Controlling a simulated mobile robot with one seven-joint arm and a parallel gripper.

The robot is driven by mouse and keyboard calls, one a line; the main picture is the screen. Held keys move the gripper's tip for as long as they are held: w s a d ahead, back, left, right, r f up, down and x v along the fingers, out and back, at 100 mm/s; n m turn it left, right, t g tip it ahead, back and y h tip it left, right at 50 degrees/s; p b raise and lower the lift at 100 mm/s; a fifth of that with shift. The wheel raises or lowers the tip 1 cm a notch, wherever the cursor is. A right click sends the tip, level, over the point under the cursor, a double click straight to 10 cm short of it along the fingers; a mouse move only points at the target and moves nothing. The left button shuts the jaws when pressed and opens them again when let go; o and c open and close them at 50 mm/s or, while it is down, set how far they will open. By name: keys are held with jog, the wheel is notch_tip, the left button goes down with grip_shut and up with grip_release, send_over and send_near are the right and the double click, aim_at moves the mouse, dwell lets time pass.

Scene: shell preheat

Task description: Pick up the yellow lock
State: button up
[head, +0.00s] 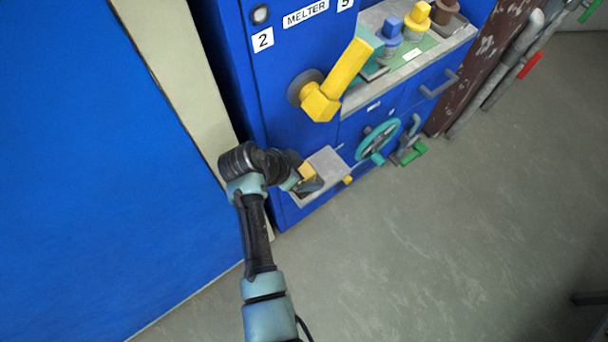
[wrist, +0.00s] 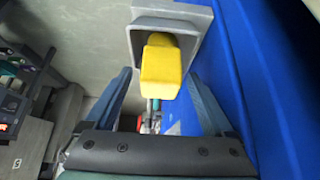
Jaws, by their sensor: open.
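A yellow block-shaped piece, which looks like the yellow lock (head: 307,171), sits at a grey tray-like holder (head: 326,163) low on the blue cabinet. In the wrist view the yellow lock (wrist: 161,68) shows with its blunt end towards the camera, against the grey holder (wrist: 202,22). My gripper (head: 308,185) is at the holder, partly hiding the lock in the head view. In the wrist view my gripper (wrist: 159,78) is open, with one finger on each side of the lock. I cannot tell whether either finger touches it.
The blue cabinet (head: 290,133) labelled MELTER stands close beside my gripper. A large yellow handle (head: 345,75) juts out above my arm. A teal wheel (head: 377,140) and a green-tipped lever (head: 412,153) stick out to the right. The floor (head: 430,250) in front is clear.

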grip_shut()
dwell(0.3)
jog(key=shift+r, duration=0.1)
